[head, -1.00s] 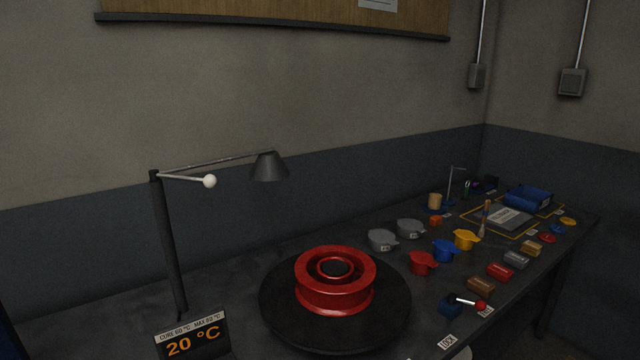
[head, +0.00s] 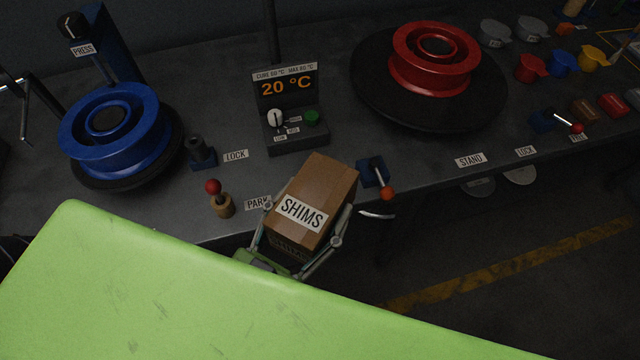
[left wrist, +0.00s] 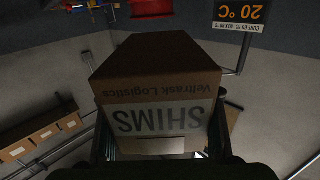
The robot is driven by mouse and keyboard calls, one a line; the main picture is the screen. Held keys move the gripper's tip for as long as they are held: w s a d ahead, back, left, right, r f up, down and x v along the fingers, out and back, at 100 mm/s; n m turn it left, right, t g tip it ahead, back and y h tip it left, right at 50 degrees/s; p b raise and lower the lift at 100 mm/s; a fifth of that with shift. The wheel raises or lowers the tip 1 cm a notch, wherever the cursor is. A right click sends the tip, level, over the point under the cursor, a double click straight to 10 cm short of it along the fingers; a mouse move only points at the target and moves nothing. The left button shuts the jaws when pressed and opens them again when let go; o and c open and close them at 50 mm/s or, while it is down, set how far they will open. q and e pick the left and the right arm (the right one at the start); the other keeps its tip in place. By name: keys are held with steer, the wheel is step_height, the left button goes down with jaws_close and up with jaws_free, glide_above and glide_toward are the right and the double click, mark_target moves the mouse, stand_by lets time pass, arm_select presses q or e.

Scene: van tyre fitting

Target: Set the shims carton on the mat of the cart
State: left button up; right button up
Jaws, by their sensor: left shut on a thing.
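The shims carton (head: 318,187) is a brown box with a white SHIMS label. It is held tilted in front of the bench's front edge in the head view. My left gripper (head: 319,195) is shut on the carton, one finger along each side. In the left wrist view the carton (left wrist: 157,85) fills the middle, its label upside down, between the dark fingers. Neither the cart nor its mat can be made out in these views. My right gripper is not in view.
The dark bench (head: 340,150) carries a blue wheel rim (head: 115,130), a red rim (head: 436,60) on a turntable and a 20 °C display (head: 287,88). A red-knobbed lever (head: 220,200) and an orange-knobbed lever (head: 376,175) stand close to the carton. Floor shows at the right.

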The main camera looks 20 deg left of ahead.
arm_select(q)
steer(key=w+b, duration=0.1)
steer(key=w+a+f, duration=0.1)
steer(key=w, duration=0.1)
steer(key=w+f+b, duration=0.1)
steer(key=shift+w+a+b, duration=0.15)
steer(key=shift+w+b, duration=0.1)
steer(key=shift+b, duration=0.05)
steer(key=w+f, duration=0.2)
steer(key=w, duration=0.1)
steer(key=w+a+f, duration=0.1)
steer(key=w+f, duration=0.1)
steer(key=w+a+f, duration=0.1)
steer(key=w+f, duration=0.2)
steer(key=shift+w+p, duration=0.3)
steer(key=shift+w+a+f+p, duration=0.15)
steer(key=shift+f+p, duration=0.15)
steer(key=shift+f, duration=0.5)
steer(key=shift+w+f+p, duration=0.15)
steer(key=shift+f+p, duration=0.1)
steer(key=shift+f, duration=0.5)
steer(key=shift+s, duration=0.1)
steer(key=shift+f, duration=0.15)
steer(key=shift+f, duration=0.15)
steer(key=o, duration=2.1)
steer(key=shift+f, duration=0.1)
